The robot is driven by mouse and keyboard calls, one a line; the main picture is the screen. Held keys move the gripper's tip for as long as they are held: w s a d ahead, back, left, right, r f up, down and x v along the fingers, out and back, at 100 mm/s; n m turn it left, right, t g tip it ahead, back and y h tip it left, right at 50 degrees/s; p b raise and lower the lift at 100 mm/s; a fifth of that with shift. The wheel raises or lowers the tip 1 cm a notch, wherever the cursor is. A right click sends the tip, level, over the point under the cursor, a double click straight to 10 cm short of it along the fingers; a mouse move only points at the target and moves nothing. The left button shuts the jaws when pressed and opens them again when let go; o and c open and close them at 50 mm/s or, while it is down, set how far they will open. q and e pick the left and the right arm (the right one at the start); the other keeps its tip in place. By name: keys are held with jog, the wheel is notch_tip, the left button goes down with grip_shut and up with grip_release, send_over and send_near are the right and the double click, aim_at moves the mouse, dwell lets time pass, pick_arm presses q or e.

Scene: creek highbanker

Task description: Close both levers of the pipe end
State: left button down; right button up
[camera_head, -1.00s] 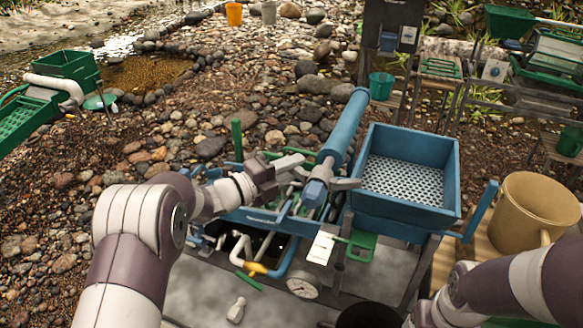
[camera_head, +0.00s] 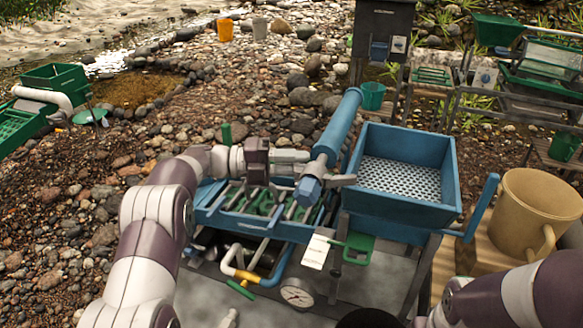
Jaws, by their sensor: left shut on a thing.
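The blue pipe (camera_head: 338,125) slants down toward me, and its faceted blue end (camera_head: 308,191) faces me above the blue trough. A grey lever (camera_head: 342,180) sticks out to the right of the pipe end. My left gripper (camera_head: 292,162) reaches in from the left, roughly level. Its fingers are at the left side of the pipe, shut on what appears to be the left lever, which they mostly hide. My right arm shows at the lower right, but its gripper is not in view.
A blue box with a perforated screen (camera_head: 400,180) stands right of the pipe. A tan bucket (camera_head: 535,212) is farther right. A gauge (camera_head: 297,293), a white tag (camera_head: 316,252) and a yellow-handled pipe (camera_head: 246,276) sit below.

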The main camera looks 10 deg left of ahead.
pick_arm(q)
jog(key=shift+d+f+m+g, duration=0.1)
jog(key=shift+d+m+g, duration=0.1)
jog(key=shift+m+g, duration=0.45)
jog(key=shift+g, duration=0.35)
jog(key=c, duration=1)
grip_release()
jog(key=shift+c, duration=0.2)
jog(key=a+b, duration=0.2)
jog(key=a, duration=1)
jog(key=shift+s+a, duration=0.2)
jog(key=shift+a, duration=0.15)
